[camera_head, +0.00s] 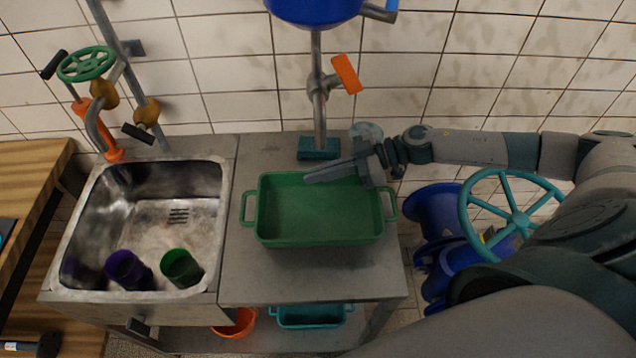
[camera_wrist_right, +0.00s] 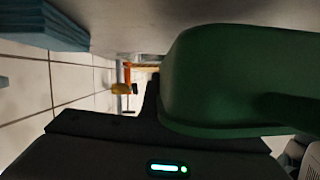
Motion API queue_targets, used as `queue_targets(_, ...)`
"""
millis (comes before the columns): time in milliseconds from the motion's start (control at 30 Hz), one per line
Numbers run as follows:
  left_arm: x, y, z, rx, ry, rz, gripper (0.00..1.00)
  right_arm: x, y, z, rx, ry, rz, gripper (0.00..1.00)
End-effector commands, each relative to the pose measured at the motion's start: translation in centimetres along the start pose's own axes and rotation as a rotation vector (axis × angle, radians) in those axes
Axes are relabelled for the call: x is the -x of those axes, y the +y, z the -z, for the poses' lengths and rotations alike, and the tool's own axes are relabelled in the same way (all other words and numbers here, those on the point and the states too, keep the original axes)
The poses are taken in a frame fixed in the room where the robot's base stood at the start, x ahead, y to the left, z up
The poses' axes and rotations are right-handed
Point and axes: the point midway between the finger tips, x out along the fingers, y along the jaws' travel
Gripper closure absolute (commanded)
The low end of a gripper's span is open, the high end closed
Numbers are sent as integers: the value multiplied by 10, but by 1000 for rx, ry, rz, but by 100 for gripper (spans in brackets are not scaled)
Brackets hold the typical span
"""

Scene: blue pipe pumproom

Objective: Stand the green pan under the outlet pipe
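The green pan (camera_head: 318,212) sits upright and empty on the grey metal table, with a handle at each side. The outlet pipe (camera_head: 317,85) comes down from the blue tank and ends behind the pan, over a teal block (camera_head: 318,150). My right gripper (camera_head: 318,175) reaches in from the right, its fingers along the pan's back rim near the back right corner. In the right wrist view the pan (camera_wrist_right: 230,80) is close beside a dark finger; I cannot tell whether the fingers touch or grip it. My left gripper is out of view.
A sink (camera_head: 140,215) with a purple cup (camera_head: 128,270) and a green cup (camera_head: 181,268) is on the left. An orange lever (camera_head: 346,73) is on the pipe. A teal valve wheel (camera_head: 512,215) stands right. The table front (camera_head: 310,275) is clear.

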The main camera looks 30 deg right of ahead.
Motion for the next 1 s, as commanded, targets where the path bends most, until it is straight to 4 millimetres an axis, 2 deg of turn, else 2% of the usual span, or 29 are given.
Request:
queue_targets(400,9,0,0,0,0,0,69,-13,4,-34,-2,2,0,100)
queue_targets(867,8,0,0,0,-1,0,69,-15,5,-39,-2,2,1,100)
queue_targets(900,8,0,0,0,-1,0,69,-14,5,-40,-1,0,0,88)
queue_targets(933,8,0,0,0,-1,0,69,-14,5,-40,-1,0,0,81)
queue_targets(1000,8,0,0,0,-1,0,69,-14,5,-40,-1,0,0,79)
